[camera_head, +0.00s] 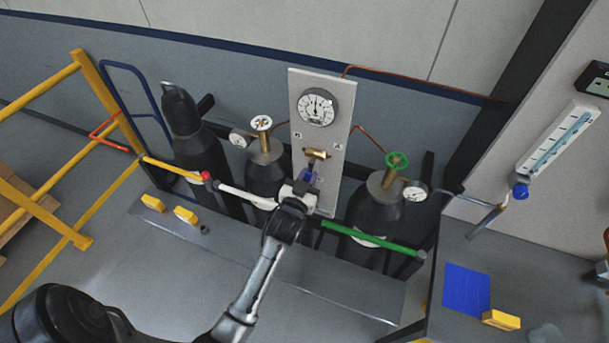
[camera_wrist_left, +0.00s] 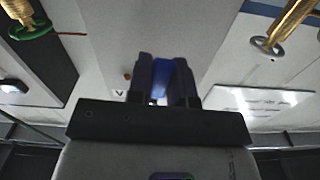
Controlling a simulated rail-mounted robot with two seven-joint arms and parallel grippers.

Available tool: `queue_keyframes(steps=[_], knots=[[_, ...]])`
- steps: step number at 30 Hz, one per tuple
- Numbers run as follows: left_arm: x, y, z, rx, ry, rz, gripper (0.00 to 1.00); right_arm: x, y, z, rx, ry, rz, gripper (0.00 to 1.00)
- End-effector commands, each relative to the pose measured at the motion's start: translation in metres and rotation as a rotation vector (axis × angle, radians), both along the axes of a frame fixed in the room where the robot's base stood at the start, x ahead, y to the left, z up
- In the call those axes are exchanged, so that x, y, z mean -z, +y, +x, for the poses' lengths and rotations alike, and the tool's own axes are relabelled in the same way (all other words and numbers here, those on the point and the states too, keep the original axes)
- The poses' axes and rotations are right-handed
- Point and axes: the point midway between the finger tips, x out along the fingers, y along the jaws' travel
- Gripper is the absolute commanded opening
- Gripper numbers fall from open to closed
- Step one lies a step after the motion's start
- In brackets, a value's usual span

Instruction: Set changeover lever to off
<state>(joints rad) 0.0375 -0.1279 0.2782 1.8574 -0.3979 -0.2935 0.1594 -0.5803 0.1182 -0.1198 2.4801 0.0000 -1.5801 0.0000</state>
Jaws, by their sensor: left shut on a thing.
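The changeover lever (camera_head: 309,176) has a blue handle and hangs below a brass valve body (camera_head: 316,154) on a pale upright panel (camera_head: 329,135). My left gripper (camera_head: 302,186) is at the lower part of the panel, shut on the lever. In the left wrist view, the dark fingers of my left gripper (camera_wrist_left: 162,85) stand on either side of the blue lever (camera_wrist_left: 160,75). Most of the lever is hidden by the fingers there. My right gripper does not show.
A round gauge (camera_head: 317,106) sits above the valve. Dark cylinders stand on both sides, with a green handwheel (camera_head: 397,161) to the right and a white handwheel (camera_head: 261,123) to the left. A green bar (camera_head: 372,239) crosses in front. A blue-floated flowmeter (camera_head: 558,137) hangs at the right.

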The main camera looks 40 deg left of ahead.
Motion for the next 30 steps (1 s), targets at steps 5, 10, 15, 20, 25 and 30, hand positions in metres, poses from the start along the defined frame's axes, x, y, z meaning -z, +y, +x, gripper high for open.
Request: queue_keyframes(steps=[5,10,15,20,25,30], knots=[[0.0006,-0.0033,0.0013,0.0,-0.02,-0.056,0.0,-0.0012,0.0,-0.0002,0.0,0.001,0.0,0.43],[0.0008,-0.0045,0.0017,0.001,-0.03,-0.079,0.0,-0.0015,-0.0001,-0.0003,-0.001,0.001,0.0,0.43],[0.0011,-0.0048,0.0018,0.001,-0.033,-0.085,0.0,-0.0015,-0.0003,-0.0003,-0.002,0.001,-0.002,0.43],[0.0012,-0.0047,0.0017,0.0,-0.032,-0.084,0.0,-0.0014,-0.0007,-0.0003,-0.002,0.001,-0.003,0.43],[0.0011,-0.0046,0.0017,0.0,-0.032,-0.084,0.25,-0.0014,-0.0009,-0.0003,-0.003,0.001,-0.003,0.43],[0.0009,-0.0046,0.0017,0.0,-0.032,-0.083,0.41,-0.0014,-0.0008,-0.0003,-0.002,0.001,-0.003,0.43]])
